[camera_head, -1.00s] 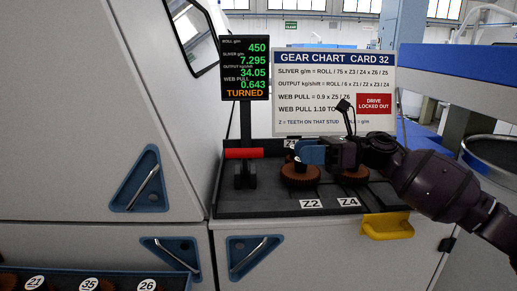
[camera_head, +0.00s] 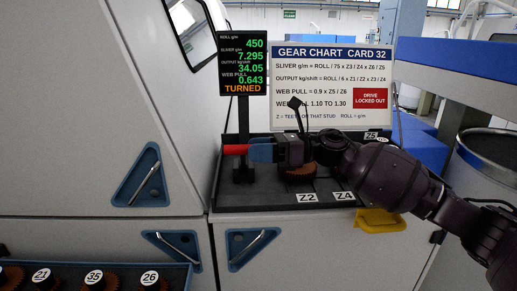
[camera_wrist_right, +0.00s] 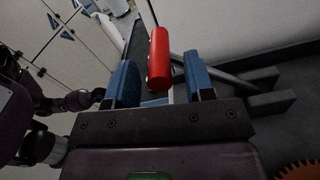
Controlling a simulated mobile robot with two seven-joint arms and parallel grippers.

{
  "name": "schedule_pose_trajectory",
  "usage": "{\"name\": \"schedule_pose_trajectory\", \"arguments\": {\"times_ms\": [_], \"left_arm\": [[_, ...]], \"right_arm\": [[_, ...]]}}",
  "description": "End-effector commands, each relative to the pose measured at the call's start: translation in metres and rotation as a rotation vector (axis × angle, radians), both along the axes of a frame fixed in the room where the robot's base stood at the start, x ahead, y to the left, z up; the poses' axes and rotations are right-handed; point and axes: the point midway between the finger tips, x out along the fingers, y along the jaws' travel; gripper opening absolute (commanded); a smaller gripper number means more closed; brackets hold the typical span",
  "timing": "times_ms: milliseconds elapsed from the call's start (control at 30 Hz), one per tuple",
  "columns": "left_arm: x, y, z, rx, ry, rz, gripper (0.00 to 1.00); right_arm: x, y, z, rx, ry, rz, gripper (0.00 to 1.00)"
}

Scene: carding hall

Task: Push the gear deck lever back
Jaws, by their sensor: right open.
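The gear deck lever has a red handle (camera_head: 236,149) on a dark upright at the left of the gear deck (camera_head: 275,201). My right gripper (camera_head: 261,151) is at the right end of that handle, its blue fingers level with it. In the right wrist view the red handle (camera_wrist_right: 160,60) shows in the gap between the two blue fingertips of the open right gripper (camera_wrist_right: 162,84). Clear space shows on both sides of the handle there; touch cannot be told. My right arm hides part of the deck. My left gripper is not in view.
A brown gear (camera_head: 298,171) sits under my right gripper, behind the Z2 label. The gear chart board (camera_head: 331,88) and the readout screen (camera_head: 243,60) stand behind the deck. A yellow handle (camera_head: 380,221) juts from the deck's front right. A tray of numbered gears (camera_head: 172,272) is at lower left.

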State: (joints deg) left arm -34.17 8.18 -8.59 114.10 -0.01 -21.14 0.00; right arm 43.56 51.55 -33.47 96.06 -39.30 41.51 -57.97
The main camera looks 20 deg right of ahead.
Motion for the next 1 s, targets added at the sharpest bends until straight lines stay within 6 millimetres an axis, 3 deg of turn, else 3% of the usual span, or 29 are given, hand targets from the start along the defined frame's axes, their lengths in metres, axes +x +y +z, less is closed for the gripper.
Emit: {"name": "schedule_pose_trajectory", "arguments": {"times_ms": [67, 400, 767, 1000], "left_arm": [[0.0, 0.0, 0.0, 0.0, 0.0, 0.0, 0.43], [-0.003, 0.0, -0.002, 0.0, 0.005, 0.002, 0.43], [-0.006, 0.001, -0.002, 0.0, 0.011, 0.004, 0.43], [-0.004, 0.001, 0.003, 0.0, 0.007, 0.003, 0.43]], "right_arm": [[0.0, 0.0, 0.0, 0.0, 0.0, 0.0, 0.48], [0.0, 0.0, 0.0, 0.0, 0.0, 0.0, 0.0], [0.003, -0.001, 0.004, 0.005, 0.025, 0.0, 0.0], [0.019, -0.004, 0.019, 0.029, 0.142, -0.002, 0.0]]}}
